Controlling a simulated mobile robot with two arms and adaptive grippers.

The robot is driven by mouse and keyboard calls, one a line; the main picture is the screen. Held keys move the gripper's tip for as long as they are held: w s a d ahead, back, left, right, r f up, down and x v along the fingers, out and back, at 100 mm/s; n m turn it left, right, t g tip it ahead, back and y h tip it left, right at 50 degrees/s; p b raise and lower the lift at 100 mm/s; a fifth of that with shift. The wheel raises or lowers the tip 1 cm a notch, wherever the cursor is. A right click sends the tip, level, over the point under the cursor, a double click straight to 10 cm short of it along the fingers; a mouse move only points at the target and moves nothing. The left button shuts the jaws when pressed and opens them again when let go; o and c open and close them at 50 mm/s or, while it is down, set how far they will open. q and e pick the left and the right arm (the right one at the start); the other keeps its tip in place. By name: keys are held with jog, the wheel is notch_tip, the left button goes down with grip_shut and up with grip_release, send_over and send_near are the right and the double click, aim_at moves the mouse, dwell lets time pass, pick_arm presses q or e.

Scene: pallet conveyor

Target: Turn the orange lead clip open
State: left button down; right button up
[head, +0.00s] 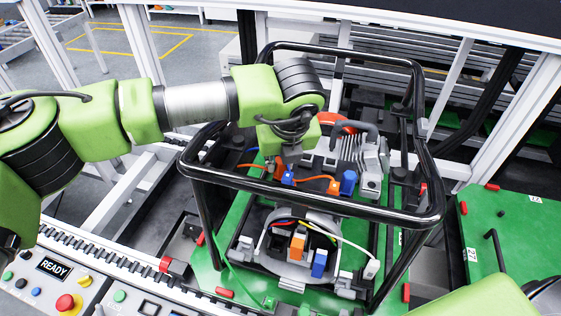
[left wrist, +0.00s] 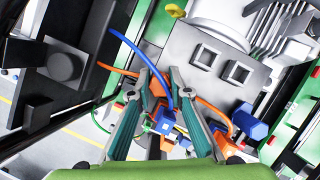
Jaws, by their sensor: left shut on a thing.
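My left gripper (head: 276,158) reaches down inside the black tube frame, mostly hidden by my own green wrist in the head view. In the left wrist view its two teal-padded fingers (left wrist: 158,84) close in from both sides on the orange lead clip (left wrist: 157,91). A little of that orange clip shows below the wrist in the head view (head: 279,170). A blue clip (left wrist: 165,122) with a blue lead sits beside it, and it also shows in the head view (head: 288,177). The clip's exact turn angle is unclear. My right gripper is not in view.
The black tube frame (head: 310,203) surrounds the work on a green pallet (head: 225,265). Another orange clip (head: 297,245) and blue clip (head: 319,263) sit nearer the front. A larger blue connector (head: 348,182) is close to the right. A control panel (head: 55,285) stands front left.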

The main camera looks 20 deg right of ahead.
pick_arm(q)
jog(key=m+h+b, duration=0.1)
jog(key=m+b, duration=0.2)
jog(key=b, duration=0.3)
jog(key=m+h+b, duration=0.1)
jog(key=m+b, duration=0.2)
jog(key=b, duration=0.2)
jog(key=shift+f+m+g+h+b, duration=0.2)
jog(key=shift+m+g+h+b, duration=0.1)
jog(key=shift+m+g+b, duration=0.1)
jog(key=m+b, duration=0.1)
jog(key=m, duration=0.1)
jog(key=shift+r+m+g+h, duration=0.15)
jog(key=shift+m+g+h, duration=0.15)
jog(key=shift+g+h, duration=0.1)
jog(key=shift+r+m+g, duration=0.1)
jog(key=shift+m+g, duration=0.2)
jog(key=shift+m, duration=0.6)
jog(key=shift+r+m+g+h, duration=0.1)
jog(key=shift+m+g+h, duration=0.25)
jog(key=shift+m, duration=0.55)
jog(key=shift+m+g+p, duration=0.9)
jog(key=shift+m+g, duration=0.05)
jog(key=shift+m, duration=1.35)
jog(key=c, duration=1.9)
grip_release()
jog(key=shift+w, duration=0.1)
